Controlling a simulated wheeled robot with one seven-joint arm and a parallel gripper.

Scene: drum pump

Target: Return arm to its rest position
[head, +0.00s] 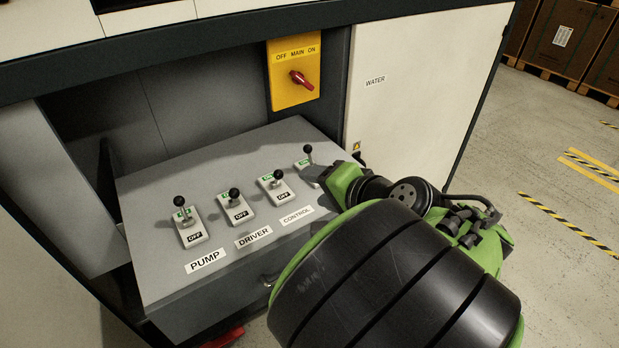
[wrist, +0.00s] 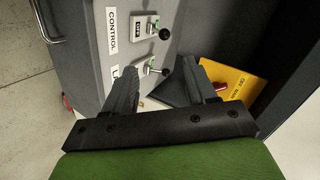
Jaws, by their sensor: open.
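My gripper (head: 318,174) is at the right end of the grey sloped console, beside the rightmost lever (head: 308,150), and hides part of that lever's plate. In the wrist view, my gripper (wrist: 160,75) is open, its two dark fingers apart on either side of that same lever (wrist: 155,68). Nothing is held between the fingers. I cannot tell whether a finger touches the lever. My green and black arm covers the lower right of the head view.
The console (head: 160,260) carries the PUMP lever (head: 180,202), DRIVER lever (head: 234,194) and CONTROL lever (head: 278,175). A yellow main switch (head: 293,72) with a red knob is on the wall behind. A white WATER door (head: 420,90) stands right; open floor (head: 560,240) lies beyond.

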